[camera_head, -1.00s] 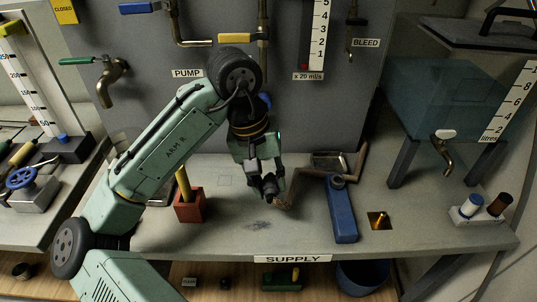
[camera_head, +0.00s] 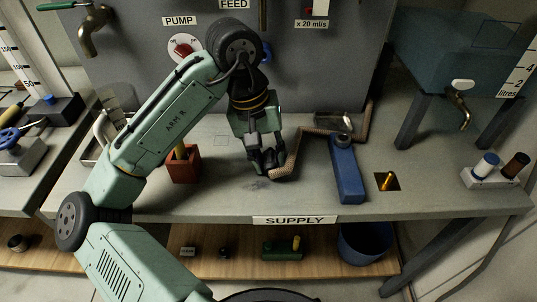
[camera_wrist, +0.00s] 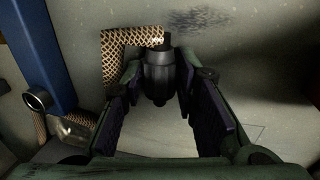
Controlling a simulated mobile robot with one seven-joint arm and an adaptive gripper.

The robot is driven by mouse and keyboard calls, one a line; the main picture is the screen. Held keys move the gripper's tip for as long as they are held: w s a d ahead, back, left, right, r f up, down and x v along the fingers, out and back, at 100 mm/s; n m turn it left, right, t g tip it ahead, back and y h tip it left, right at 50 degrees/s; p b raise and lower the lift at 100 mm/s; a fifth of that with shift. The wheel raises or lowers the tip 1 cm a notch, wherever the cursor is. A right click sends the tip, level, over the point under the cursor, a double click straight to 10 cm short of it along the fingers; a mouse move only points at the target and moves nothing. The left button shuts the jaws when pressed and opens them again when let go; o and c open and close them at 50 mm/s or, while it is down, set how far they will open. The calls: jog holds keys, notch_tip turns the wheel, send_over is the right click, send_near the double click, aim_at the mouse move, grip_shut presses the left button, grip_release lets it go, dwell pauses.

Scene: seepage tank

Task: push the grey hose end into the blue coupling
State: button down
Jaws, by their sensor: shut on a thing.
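My gripper (camera_head: 266,171) is low over the bench, left of the blue block. In the wrist view its jaws (camera_wrist: 158,96) are closed around the dark grey hose end (camera_wrist: 158,75). The tan braided hose (camera_head: 308,133) bends away from this end and runs right, passing behind the blue block. A long blue block (camera_head: 347,172) with a grey ring at its far end lies on the bench. In the wrist view this ring (camera_wrist: 38,99) faces the camera, apart from the hose end. I cannot tell whether this block is the blue coupling.
A red-brown box (camera_head: 184,166) stands left of my gripper. A clear part (camera_wrist: 76,130) lies near the ring.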

jog(key=shift+f, duration=0.25)
jog(key=c, duration=1.2)
grip_release()
jog(key=v, duration=1.2)
